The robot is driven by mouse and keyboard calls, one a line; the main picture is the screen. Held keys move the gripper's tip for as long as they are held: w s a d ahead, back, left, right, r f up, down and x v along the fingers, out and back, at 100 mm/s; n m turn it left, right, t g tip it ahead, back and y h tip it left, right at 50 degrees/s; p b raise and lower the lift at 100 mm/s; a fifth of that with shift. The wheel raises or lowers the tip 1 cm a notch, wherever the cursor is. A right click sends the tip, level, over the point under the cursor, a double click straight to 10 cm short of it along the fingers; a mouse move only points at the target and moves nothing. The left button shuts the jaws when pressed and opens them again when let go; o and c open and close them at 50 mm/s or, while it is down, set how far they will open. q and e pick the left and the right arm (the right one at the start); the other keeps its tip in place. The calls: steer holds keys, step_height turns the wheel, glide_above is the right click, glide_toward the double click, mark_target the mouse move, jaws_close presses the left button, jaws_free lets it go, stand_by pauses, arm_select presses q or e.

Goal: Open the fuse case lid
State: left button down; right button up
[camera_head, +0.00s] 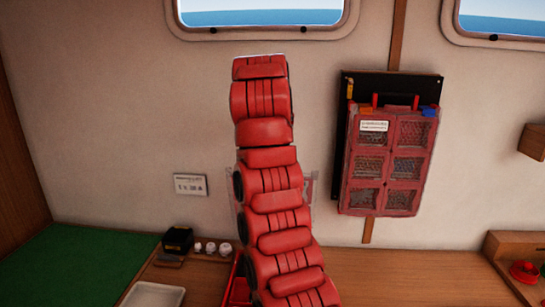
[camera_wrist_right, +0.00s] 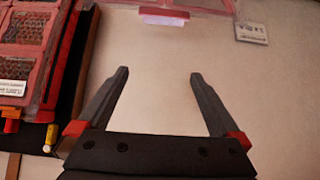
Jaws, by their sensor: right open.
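The red case (camera_head: 388,165) with several mesh-like windows hangs on a black board on the wall, right of centre in the head view; I take it for the fuse case. Its windowed front looks closed, and a white label (camera_head: 374,126) sits near its top. In the right wrist view, turned upside down, part of the red case (camera_wrist_right: 37,32) shows at the upper left. My right gripper (camera_wrist_right: 160,73) is open and empty, beside the case and apart from it, with bare wall between its fingers. In the head view it is hidden. My left gripper is not in view.
A red segmented arm of mine covers the middle of the head view, partly hiding a clear wall box (camera_head: 310,190). A small plaque (camera_head: 190,185) is left of it. Below are a wooden counter (camera_head: 400,270), a white tray (camera_head: 152,295) and a green mat (camera_head: 75,262).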

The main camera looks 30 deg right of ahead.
steer(key=p+v, duration=0.3)
steer(key=v, duration=0.1)
steer(key=shift+s+r, duration=0.1)
steer(key=shift+r, duration=0.15)
steer(key=shift+a+f, duration=0.1)
stand_by(0.4)
